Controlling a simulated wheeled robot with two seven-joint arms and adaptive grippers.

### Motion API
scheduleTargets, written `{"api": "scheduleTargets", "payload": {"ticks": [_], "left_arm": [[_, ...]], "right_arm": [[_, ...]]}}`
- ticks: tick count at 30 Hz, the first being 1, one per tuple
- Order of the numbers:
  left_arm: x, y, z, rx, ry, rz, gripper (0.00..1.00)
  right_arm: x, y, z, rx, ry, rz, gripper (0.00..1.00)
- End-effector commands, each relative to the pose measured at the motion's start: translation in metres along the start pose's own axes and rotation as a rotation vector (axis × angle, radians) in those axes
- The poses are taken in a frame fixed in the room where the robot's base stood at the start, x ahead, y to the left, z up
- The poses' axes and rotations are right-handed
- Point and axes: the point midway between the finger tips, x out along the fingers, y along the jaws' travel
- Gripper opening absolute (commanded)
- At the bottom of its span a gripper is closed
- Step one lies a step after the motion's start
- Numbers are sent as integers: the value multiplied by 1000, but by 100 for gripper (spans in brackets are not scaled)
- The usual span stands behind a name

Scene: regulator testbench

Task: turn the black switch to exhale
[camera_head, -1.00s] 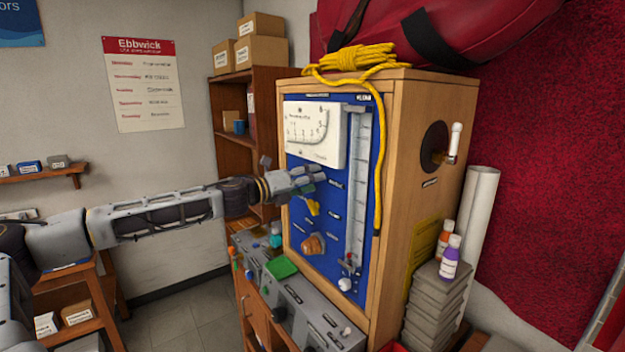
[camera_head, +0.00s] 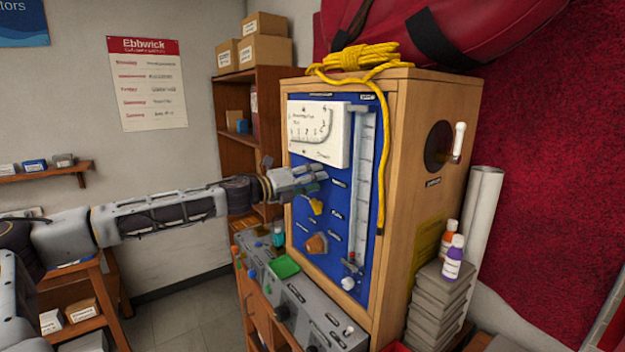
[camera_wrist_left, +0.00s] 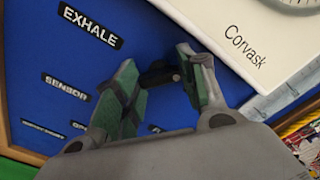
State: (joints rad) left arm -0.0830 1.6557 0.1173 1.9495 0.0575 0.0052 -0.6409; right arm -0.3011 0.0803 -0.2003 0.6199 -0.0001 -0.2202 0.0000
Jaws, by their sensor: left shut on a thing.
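The black switch (camera_wrist_left: 159,75) shows in the left wrist view as a small dark knob on the blue panel (camera_wrist_left: 35,95). My left gripper (camera_wrist_left: 160,68) is around it, one green-padded finger on each side, and shut on it. The EXHALE label (camera_wrist_left: 90,26) is on the panel up and left of the switch. In the head view, my left gripper (camera_head: 320,173) reaches the blue panel (camera_head: 318,217) just below the white gauge (camera_head: 318,133). The fingers hide the switch there. My right gripper is not in view.
A yellow knob (camera_head: 316,206) and an orange-brown knob (camera_head: 316,244) sit below the gripper on the panel. A clear flow tube (camera_head: 362,190) stands to the right, with a yellow rope (camera_head: 383,160) hanging beside it. Grey units and a green tray (camera_head: 285,266) lie below.

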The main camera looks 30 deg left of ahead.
Motion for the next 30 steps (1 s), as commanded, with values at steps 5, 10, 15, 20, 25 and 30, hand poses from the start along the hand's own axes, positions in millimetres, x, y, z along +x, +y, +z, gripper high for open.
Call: {"api": "scheduleTargets", "payload": {"ticks": [5,10,15,20,25,30], "left_arm": [[0,1,0,-118,0,1,17],[0,1,0,-265,0,1,17],[0,0,0,-427,0,1,17],[0,0,0,-579,0,1,17],[0,0,0,-741,0,1,17],[0,0,0,-903,0,1,17]], "right_arm": [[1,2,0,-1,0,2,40],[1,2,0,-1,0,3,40],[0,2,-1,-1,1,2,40],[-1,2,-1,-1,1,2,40],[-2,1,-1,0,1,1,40],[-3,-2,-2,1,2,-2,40]]}}
